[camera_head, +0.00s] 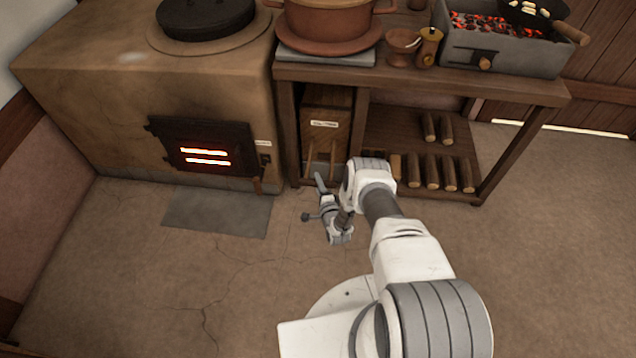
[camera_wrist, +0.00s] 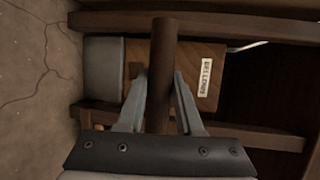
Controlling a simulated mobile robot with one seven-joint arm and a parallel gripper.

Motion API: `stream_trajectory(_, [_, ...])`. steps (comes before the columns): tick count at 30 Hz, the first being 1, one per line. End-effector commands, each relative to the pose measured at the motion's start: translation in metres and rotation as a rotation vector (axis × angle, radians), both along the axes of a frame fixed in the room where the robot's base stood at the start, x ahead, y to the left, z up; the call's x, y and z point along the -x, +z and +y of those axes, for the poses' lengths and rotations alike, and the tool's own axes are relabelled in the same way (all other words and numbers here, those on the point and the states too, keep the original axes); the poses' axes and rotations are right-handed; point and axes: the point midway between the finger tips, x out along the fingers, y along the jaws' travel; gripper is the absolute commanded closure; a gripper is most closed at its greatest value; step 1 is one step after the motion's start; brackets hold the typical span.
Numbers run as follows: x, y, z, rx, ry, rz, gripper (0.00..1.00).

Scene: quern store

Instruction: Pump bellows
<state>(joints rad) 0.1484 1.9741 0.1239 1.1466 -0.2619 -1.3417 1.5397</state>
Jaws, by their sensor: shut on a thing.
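The bellows (camera_head: 326,108) is a wooden box with a pale label, under the left end of the bench. In the wrist view its wooden face (camera_wrist: 192,58) carries a label reading BELLOWS, with a grey part at its left. A dark brown round bar, its handle (camera_wrist: 163,45), stands out in front of that face. My gripper (camera_wrist: 160,78) has one finger on each side of the handle and is shut on it. In the head view my gripper (camera_head: 320,184) is low in front of the bellows, and its grip is too small to make out.
A clay stove (camera_head: 90,100) with a glowing firebox door (camera_head: 205,147) stands at left. The bench (camera_head: 430,82) bears a pot (camera_head: 330,22) and a brazier (camera_head: 505,50) of coals. Several logs (camera_head: 432,170) lie on its lower shelf. The floor in front is open.

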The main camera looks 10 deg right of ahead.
Motion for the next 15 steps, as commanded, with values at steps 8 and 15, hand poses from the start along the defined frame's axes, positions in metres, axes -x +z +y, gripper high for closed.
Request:
stream_trajectory(8, [-0.0003,0.0004,0.0001,0.000,0.000,-0.001,1.00])
stream_trajectory(15, [-0.0004,0.0006,0.0001,0.000,0.000,-0.002,1.00])
